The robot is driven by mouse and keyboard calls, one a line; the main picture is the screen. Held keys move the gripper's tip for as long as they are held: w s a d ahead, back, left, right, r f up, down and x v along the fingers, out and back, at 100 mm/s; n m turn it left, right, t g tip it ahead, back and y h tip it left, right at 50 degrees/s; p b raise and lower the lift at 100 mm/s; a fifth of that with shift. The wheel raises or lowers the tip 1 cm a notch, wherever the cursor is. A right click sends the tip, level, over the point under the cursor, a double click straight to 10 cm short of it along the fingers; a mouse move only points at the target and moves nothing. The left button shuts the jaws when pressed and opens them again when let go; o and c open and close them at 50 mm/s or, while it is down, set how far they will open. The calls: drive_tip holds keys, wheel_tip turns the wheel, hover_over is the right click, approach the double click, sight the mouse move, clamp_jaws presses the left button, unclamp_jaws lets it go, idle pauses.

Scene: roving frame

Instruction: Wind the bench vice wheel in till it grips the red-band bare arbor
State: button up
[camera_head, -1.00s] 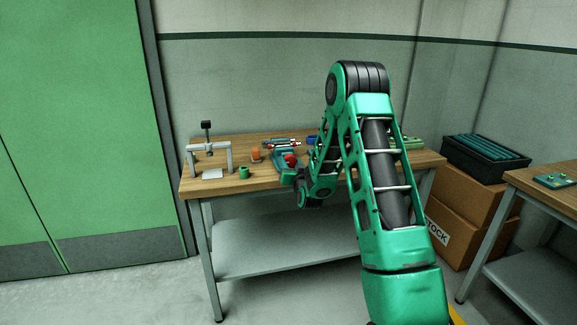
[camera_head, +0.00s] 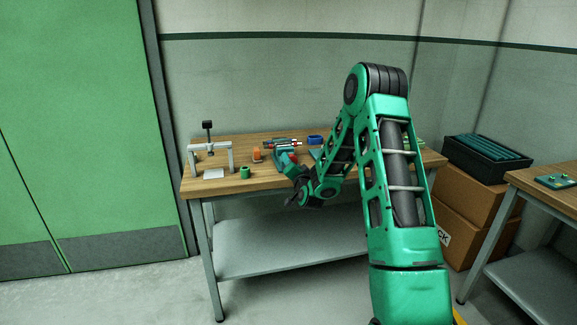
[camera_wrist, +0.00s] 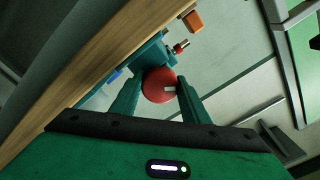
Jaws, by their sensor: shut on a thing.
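The teal bench vice (camera_head: 283,160) stands near the front edge of the wooden bench; its body also shows in the wrist view (camera_wrist: 151,52). Its round red wheel (camera_wrist: 158,86) faces the wrist camera. My gripper (camera_wrist: 159,92) is shut on the wheel, one teal finger on each side of its rim. In the head view my gripper (camera_head: 292,172) is at the bench's front edge, partly hiding the wheel. An arbor with red and silver parts (camera_head: 283,142) shows at the vice's far side, and a short red end shows in the wrist view (camera_wrist: 181,47). I cannot tell whether the jaws touch it.
An orange block (camera_head: 256,154), a green cup (camera_head: 244,172) and a grey frame (camera_head: 191,158) stand left of the vice. A blue item (camera_head: 315,140) lies behind right. The bench top (camera_head: 225,186) has bare room at front left. A second bench (camera_head: 545,190) stands right.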

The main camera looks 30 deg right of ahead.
drive_tip(key=shift+a+m, duration=0.1)
drive_tip(key=shift+m, duration=1.8)
drive_tip(key=o, duration=1.1)
drive_tip(key=shift+w, duration=0.1)
drive_tip(key=shift+c, duration=0.2)
drive_tip(key=shift+s, duration=0.2)
